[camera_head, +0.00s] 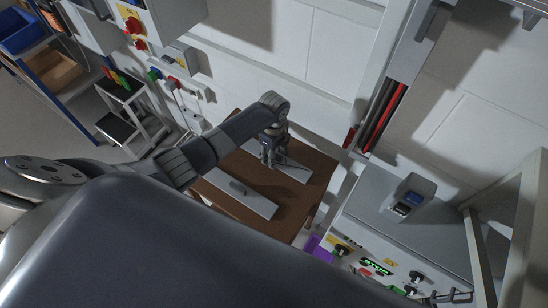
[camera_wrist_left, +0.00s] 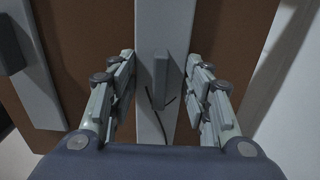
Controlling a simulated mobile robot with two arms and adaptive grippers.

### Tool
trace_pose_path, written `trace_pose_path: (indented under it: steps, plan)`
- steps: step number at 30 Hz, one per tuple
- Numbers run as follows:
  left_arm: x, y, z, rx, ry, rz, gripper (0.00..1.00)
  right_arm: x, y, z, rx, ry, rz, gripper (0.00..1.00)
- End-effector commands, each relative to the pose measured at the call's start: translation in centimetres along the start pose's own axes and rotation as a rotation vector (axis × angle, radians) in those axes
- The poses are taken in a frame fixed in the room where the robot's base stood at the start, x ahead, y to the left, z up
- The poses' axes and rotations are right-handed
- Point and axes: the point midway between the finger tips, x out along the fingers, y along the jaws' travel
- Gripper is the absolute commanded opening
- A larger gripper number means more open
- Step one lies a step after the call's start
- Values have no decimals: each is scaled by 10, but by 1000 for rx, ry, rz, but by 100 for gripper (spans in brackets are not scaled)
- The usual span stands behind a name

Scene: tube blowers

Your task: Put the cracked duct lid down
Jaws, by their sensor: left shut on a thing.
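The cracked duct lid (camera_wrist_left: 165,25) is a long light grey panel with a grey upright handle, and dark crack lines show beside the handle in the left wrist view. In the head view this lid (camera_head: 293,170) lies at or just above the brown table (camera_head: 318,163), partly hidden by my gripper. My left gripper (camera_head: 270,160) points down over it and is shut on it; in the left wrist view its fingers (camera_wrist_left: 161,100) stand on both sides of the handle. Contact with the tabletop cannot be told. My right gripper is not in view.
A second grey lid (camera_head: 236,194) with a handle lies on the table, left of the held one; it also shows in the wrist view (camera_wrist_left: 38,95). A grey machine (camera_head: 385,215) with a lit panel stands at right. A purple bin (camera_head: 320,248) is beside the table.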

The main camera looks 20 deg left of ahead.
Motion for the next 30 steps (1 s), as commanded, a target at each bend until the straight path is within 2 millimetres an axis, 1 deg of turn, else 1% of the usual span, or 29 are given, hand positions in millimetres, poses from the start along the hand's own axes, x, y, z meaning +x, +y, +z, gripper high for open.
trace_pose_path:
  steps: [1,8,11,12,13,14,24,27,30]
  plan:
    - [3,0,0,0,0,-1,12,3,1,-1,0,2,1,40]
    - [1,0,0,0,0,-1,12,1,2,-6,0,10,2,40]
    - [4,0,0,0,0,0,12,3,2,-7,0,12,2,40]
    - [3,0,0,0,0,-1,54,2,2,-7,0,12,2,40]
    - [3,0,0,0,0,-1,61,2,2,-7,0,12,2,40]
    - [3,0,0,0,0,-1,65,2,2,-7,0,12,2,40]
    - [2,0,0,0,0,-1,65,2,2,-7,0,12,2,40]
    - [-3,0,0,0,-1,-1,65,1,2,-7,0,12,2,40]
    - [-14,-1,1,0,-1,-3,65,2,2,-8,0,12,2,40]
